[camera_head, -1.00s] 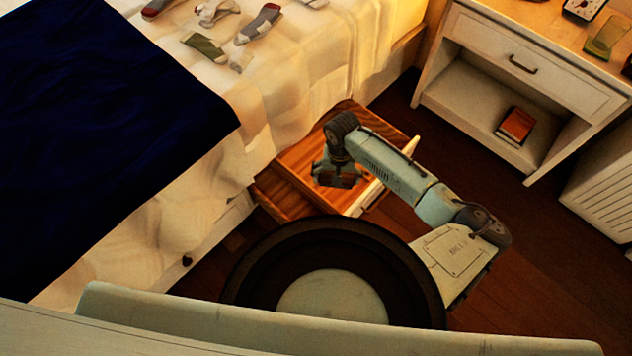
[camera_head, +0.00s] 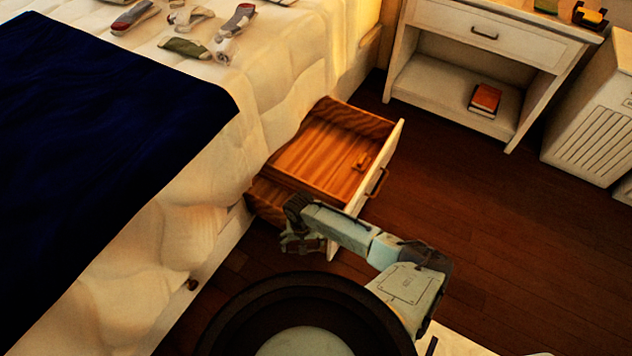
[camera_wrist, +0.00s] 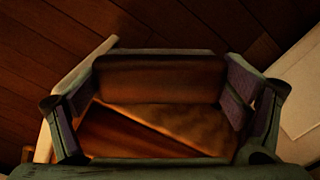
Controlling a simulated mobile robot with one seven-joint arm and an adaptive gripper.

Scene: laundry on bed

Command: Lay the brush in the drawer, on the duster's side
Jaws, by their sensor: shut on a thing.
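The open drawer (camera_head: 318,158) sticks out from under the bed, and a divider splits it into a large far part and a smaller near part. My gripper (camera_head: 300,243) is at the drawer's near end. In the wrist view my gripper (camera_wrist: 160,100) is shut on a brown block-like thing, apparently the brush (camera_wrist: 160,77), held between both pads. Brown wood shows below it. The brush is hidden by my gripper in the head view. A small orange-brown object (camera_head: 360,161) lies in the far part near the front panel. I cannot tell whether it is the duster.
The bed (camera_head: 215,150) with a dark blue blanket (camera_head: 100,130) and several socks (camera_head: 185,47) is on the left. A white nightstand (camera_head: 490,35) with a book (camera_head: 485,99) stands at the back right. Floor right of the drawer is clear.

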